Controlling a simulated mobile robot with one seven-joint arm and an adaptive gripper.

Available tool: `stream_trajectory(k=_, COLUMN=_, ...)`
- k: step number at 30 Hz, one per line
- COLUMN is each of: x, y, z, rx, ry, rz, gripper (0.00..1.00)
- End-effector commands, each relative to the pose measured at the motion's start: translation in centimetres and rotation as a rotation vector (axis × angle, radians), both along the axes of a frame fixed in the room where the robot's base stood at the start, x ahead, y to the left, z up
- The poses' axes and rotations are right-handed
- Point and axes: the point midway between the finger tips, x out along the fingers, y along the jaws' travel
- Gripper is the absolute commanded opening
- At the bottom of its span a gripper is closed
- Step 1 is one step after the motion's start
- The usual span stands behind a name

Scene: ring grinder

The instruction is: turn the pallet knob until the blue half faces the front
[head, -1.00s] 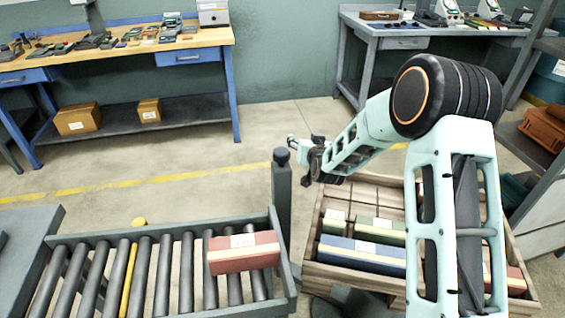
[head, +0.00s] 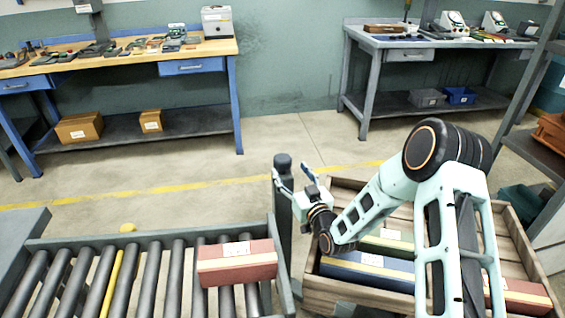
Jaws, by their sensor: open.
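A dark post (head: 284,222) with a rounded dark knob (head: 283,160) on top stands between the roller conveyor and the wooden pallet box (head: 515,235). No blue half can be made out on the knob. My gripper (head: 290,172) is open, with its fingers spread just below the knob's top. In the picture one finger is left of the post and the other right of it. I cannot tell whether either touches it. The pallet box holds a blue box (head: 370,272), a green box (head: 383,246) and a red box (head: 525,297), partly hidden by my arm.
A red box (head: 237,264) lies on the roller conveyor (head: 150,280) left of the post. A wooden-topped bench (head: 120,65) and a grey bench (head: 430,42) stand along the back wall. Shelving (head: 530,150) stands at right. The floor behind the post is clear.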

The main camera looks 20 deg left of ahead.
Motion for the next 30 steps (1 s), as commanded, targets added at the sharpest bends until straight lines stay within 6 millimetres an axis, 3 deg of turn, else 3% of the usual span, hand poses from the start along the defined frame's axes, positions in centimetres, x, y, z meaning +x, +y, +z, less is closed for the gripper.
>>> stream_trajectory(k=1, x=0.3, y=0.3, z=-0.7, rx=0.001, ry=-0.001, rz=0.001, gripper=0.62)
stream_trajectory(k=13, x=5.2, y=3.8, z=-0.5, rx=0.000, ry=0.000, rz=0.000, gripper=0.62)
stream_trajectory(k=27, x=6.0, y=4.4, z=-0.4, rx=-0.001, ry=0.002, rz=0.000, gripper=0.62)
stream_trajectory(k=30, x=6.0, y=4.4, z=-0.4, rx=-0.001, ry=0.001, rz=0.000, gripper=0.51)
